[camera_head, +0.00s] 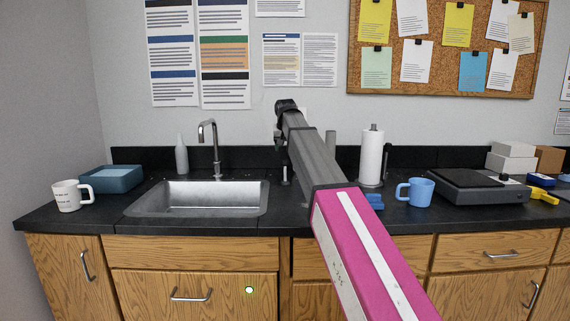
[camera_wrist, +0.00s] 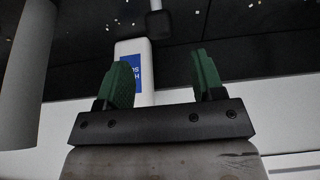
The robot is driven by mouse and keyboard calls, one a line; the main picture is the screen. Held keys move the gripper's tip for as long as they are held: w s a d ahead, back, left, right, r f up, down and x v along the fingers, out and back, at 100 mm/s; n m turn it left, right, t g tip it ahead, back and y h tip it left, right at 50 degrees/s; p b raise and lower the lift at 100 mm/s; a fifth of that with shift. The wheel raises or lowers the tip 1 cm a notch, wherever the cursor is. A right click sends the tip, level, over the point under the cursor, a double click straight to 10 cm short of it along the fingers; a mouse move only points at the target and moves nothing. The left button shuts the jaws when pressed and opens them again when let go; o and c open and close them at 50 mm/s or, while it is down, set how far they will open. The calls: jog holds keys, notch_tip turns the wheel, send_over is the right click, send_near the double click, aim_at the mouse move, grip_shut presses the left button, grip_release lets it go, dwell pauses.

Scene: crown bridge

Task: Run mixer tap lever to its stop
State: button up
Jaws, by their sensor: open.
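In the head view my arm hides most of the gripper area, right of the sink. I cannot identify the tap in the wrist view.
The steel sink (camera_head: 200,198) is empty. A grey bottle (camera_head: 181,155), a blue-grey tub (camera_head: 112,179) and a white mug (camera_head: 68,196) stand left. A paper towel roll (camera_head: 371,157), a blue mug (camera_head: 421,191) and a dark flat device (camera_head: 475,187) stand right.

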aim_at(285, 163)
jog(key=x, duration=0.9)
jog(key=shift+f, duration=0.2)
jog(key=c, duration=0.9)
